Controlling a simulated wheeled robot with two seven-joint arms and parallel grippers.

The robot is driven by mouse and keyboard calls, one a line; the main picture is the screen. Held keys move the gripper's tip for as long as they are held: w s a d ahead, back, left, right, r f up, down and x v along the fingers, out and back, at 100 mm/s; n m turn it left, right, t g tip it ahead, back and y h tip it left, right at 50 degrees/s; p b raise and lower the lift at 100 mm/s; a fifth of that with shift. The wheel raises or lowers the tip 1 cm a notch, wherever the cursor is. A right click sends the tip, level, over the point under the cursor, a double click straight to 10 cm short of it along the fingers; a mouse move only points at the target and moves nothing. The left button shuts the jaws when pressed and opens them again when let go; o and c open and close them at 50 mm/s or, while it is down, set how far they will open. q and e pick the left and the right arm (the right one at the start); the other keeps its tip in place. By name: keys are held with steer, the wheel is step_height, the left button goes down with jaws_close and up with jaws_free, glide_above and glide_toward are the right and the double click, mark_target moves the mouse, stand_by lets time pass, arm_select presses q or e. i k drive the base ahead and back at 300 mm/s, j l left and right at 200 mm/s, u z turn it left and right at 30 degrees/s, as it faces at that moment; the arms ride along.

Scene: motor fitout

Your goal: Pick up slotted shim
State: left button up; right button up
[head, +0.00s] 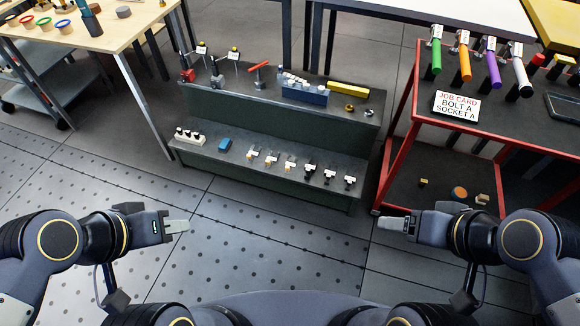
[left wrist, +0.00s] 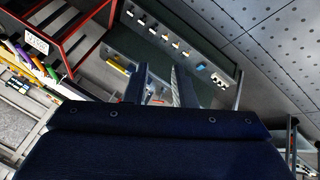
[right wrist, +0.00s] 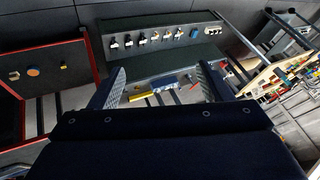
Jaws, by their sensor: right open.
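I cannot make out for sure which small part is the slotted shim. Two small brass-coloured pieces (head: 359,110) lie at the right end of the dark stand's top. A row of small white and black parts (head: 289,162) stands on the stand's lower step. My left gripper (head: 186,226) hangs over the floor in front of the stand; in the left wrist view its fingers (left wrist: 160,80) are apart with nothing between them. My right gripper (head: 380,224) is open and empty, in front of the red cart; its fingers are wide apart in the right wrist view (right wrist: 160,80).
The dark two-step stand (head: 240,175) also holds a blue bin (head: 303,95), a yellow bar (head: 348,89) and a blue block (head: 224,144). The red cart (head: 391,150) at right carries coloured-handled tools and a job card (head: 457,107). A wooden table (head: 110,38) stands at left. The floor between is clear.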

mark_target(290, 163)
steer(key=i+l+z, duration=0.15)
steer(key=i+l, duration=0.15)
steer(key=i, duration=0.2)
steer(key=i+l+z, duration=0.15)
steer(key=i, duration=0.4)
steer(key=i+l+z, duration=0.15)
steer(key=i, duration=0.4)
